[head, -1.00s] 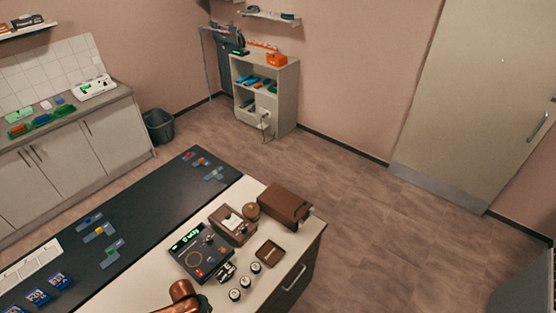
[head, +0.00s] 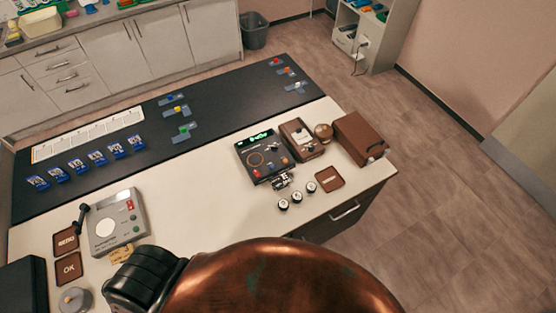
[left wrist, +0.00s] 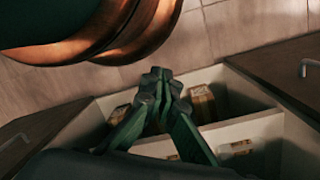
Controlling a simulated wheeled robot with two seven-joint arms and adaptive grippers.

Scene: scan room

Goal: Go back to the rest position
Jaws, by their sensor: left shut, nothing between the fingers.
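My left gripper (left wrist: 160,76) shows in the left wrist view with its dark green fingers together and nothing between them. It is in front of or above an open, drawer-like space with pale dividers (left wrist: 245,128); I cannot tell the exact distance. In the head view a large copper-coloured part of my arm and a black joint fill the bottom middle, and the left fingertips are hidden. My right gripper is in neither view.
The counter (head: 215,210) holds a grey device (head: 117,222) with a lever, a black device (head: 262,160), brown boxes, brown tiles and several small round pieces. Blue cards lie on the dark mat (head: 225,100). Brownish packs (left wrist: 203,103) sit between the dividers. Floor at right is clear.

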